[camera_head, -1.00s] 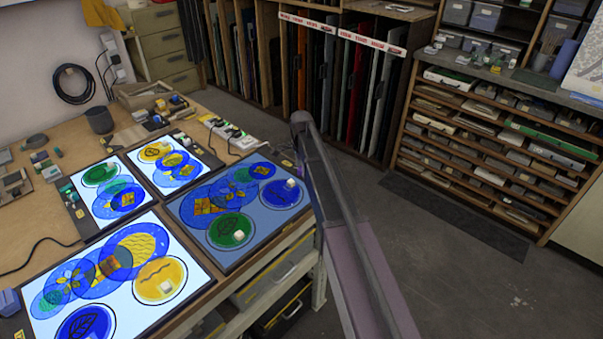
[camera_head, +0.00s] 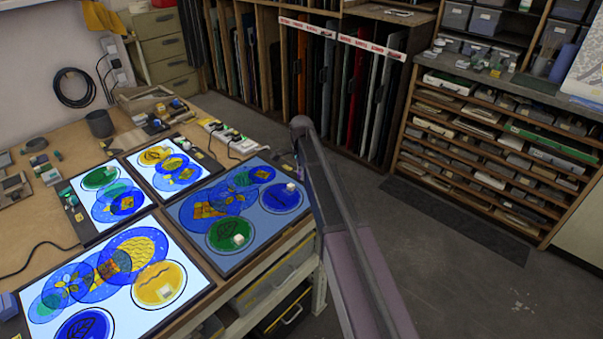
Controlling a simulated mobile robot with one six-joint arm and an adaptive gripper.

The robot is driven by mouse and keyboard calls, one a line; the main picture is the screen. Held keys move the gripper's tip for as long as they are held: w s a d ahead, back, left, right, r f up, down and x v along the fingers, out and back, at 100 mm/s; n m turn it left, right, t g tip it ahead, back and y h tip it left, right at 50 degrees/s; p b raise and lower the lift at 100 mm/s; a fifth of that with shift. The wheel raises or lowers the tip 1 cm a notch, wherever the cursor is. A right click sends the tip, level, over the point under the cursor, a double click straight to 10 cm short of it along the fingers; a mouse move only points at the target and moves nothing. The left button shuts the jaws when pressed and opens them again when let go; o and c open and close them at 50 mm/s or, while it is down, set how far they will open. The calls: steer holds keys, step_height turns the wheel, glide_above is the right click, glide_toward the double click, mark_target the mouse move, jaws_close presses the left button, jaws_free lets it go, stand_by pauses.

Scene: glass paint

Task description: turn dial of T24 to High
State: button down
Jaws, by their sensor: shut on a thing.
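Several light panels carrying coloured glass circles lie on the wooden workbench. The right panel (camera_head: 181,207) glows a dull grey-blue. The large front panel (camera_head: 198,275), the back panel (camera_head: 205,160) and the left panel (camera_head: 72,196) glow bright white. A dark control strip with a small yellow mark (camera_head: 284,163) is at the right panel's far right corner, partly behind my arm. The labels are too small to read, so I cannot tell which panel is T24 or its dial setting. My arm reaches to that corner; its own links hide my gripper.
The workbench (camera_head: 30,238) also holds a dark cup (camera_head: 99,123), small blocks, a cable and a power strip (camera_head: 232,139). A glass rack (camera_head: 345,95) and a shelf unit (camera_head: 490,150) stand behind. The floor (camera_head: 480,285) at right is clear.

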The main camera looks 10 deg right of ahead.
steer(key=shift+n, duration=0.3)
steer(key=n, duration=1)
steer(key=shift+n, duration=0.3)
steer(key=n, duration=1)
stand_by(0.3)
steer(key=shift+c, duration=1.7)
jaws_free()
